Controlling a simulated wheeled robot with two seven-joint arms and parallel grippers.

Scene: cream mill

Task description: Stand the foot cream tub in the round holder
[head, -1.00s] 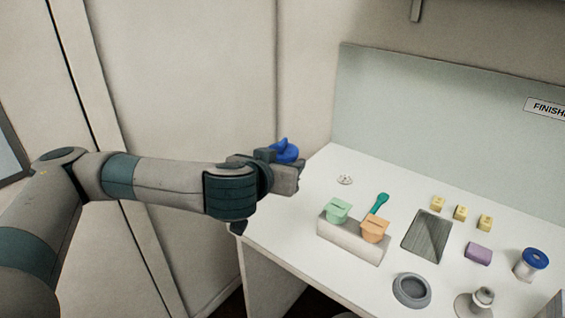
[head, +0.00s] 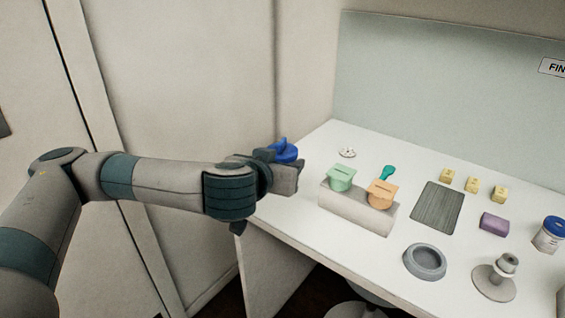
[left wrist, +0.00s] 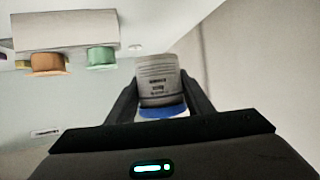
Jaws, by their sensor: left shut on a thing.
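My left gripper (head: 283,168) is shut on a pale tub with a blue lid (head: 286,151), held in the air left of the white table. In the left wrist view the tub's grey-white body (left wrist: 158,72) sits between both fingers, its blue lid nearest the gripper. Its label print is too small to read, so I cannot confirm it is the foot cream. The round holder (head: 425,275), a grey ring with an empty middle, lies near the table's front edge, well right of the gripper. My right gripper is not in view.
On the white table (head: 290,215), a pale block (head: 350,211) carries green (head: 341,179) and orange (head: 382,195) cups between gripper and holder.

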